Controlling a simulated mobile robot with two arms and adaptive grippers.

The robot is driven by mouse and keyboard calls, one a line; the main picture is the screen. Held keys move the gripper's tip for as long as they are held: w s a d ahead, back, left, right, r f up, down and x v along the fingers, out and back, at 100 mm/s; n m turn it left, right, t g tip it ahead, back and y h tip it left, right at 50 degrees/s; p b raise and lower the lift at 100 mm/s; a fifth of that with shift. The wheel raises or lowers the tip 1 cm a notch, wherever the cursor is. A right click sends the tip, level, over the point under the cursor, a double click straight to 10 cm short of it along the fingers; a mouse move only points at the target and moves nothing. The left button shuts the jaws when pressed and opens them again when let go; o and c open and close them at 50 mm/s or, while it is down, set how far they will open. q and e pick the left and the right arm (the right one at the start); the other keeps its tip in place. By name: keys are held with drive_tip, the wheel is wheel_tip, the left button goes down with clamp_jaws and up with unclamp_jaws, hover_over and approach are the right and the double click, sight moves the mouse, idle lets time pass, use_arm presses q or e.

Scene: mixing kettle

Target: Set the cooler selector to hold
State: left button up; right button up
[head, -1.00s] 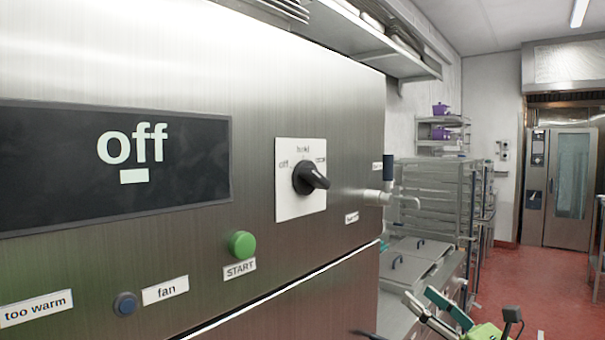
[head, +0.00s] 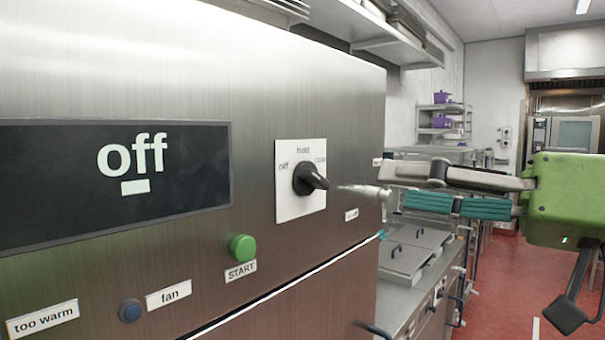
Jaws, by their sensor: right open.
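The cooler selector (head: 308,179) is a black knob on a white plate (head: 287,205) on the steel panel. Its labels read off at the left and hold at the top; the right one is too small to read surely. The knob's grip juts to the lower right; I cannot tell surely which label it points at. The dark display (head: 60,200) reads "off". My right gripper (head: 384,184) reaches in from the right, open, its fingers pointing left at the knob. Its tips look apart from the knob. My left gripper is not in view.
A green START button (head: 243,248) and a blue fan button (head: 130,311) sit lower on the panel. Steel lids (head: 408,255) and a rack with purple pots (head: 441,121) stand beyond. The space before the knob looks free.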

sight(323, 177)
drive_tip(key=p+x, duration=0.4)
drive_tip(key=x, duration=0.7)
drive_tip(key=shift+w+a, duration=0.1)
drive_tip(key=shift+a, duration=0.2)
drive_tip(key=shift+a, duration=0.1)
drive_tip(key=shift+w+a, duration=0.3)
drive_tip(key=shift+a, duration=0.05)
drive_tip(key=shift+c, duration=0.4)
